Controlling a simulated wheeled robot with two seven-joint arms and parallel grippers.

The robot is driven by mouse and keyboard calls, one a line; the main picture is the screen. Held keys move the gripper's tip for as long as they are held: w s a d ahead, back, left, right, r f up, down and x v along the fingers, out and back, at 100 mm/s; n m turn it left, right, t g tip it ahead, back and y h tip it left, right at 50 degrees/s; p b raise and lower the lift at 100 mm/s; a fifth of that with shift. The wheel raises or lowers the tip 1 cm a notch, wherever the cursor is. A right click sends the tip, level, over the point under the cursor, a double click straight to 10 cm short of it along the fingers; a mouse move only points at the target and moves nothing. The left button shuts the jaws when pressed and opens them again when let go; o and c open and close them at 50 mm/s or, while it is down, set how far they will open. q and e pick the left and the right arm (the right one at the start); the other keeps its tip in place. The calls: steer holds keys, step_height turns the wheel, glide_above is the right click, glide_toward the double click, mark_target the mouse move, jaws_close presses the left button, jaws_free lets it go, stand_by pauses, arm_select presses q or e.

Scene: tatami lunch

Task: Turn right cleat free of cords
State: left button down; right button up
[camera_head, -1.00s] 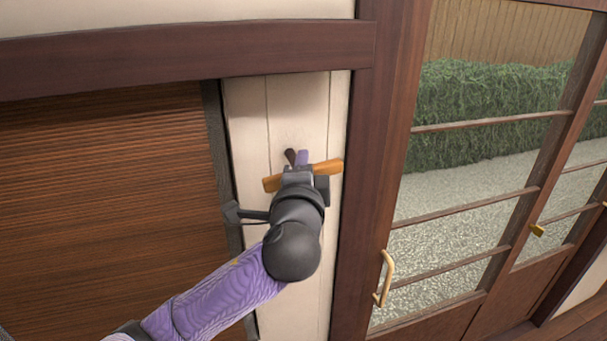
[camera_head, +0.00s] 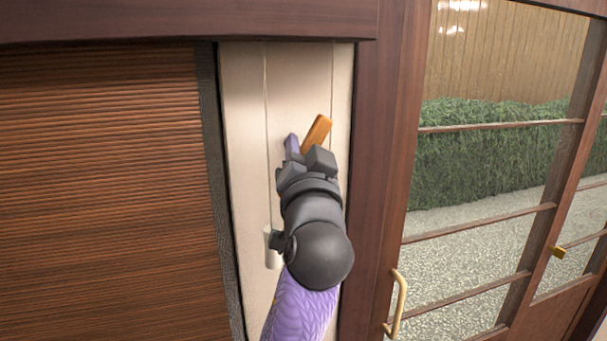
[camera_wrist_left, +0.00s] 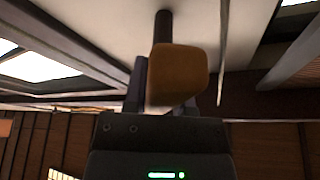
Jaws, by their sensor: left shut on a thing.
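The cleat (camera_head: 317,132) is an orange wooden bar on the cream wall panel, steeply tilted with its visible end up and to the right. My left gripper (camera_head: 304,154) is shut on it and hides its lower part. In the left wrist view the cleat's end (camera_wrist_left: 178,75) shows close up between the fingers, with a dark post behind it. Two thin cords run down the panel, a left cord (camera_head: 266,130) and a right cord (camera_head: 333,100). The right cord passes close to the cleat; whether they touch is unclear. My right gripper is not in view.
A white cylinder (camera_head: 272,248) hangs at the lower end of the left cord, beside my left wrist. A brown slatted blind (camera_head: 100,190) is on the left. A dark wooden post (camera_head: 375,170) and a glazed door with a brass handle (camera_head: 398,303) stand on the right.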

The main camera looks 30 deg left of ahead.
arm_select(q)
steer(key=n+g+y+b, duration=0.1)
steer(key=n+b, duration=0.1)
steer(key=n, duration=0.1)
steer(key=n+g+y+b, duration=0.1)
steer(key=n+y+b, duration=0.1)
steer(key=n+b, duration=0.1)
steer(key=shift+s+n, duration=0.1)
steer(key=shift+n, duration=0.5)
steer(key=shift+a+r+n+g+y+b, duration=0.1)
steer(key=shift+n+g+y+b, duration=0.2)
steer(key=shift+n+y+b, duration=0.3)
steer(key=shift+r, duration=0.1)
steer(key=shift+c, duration=2.2)
jaws_free()
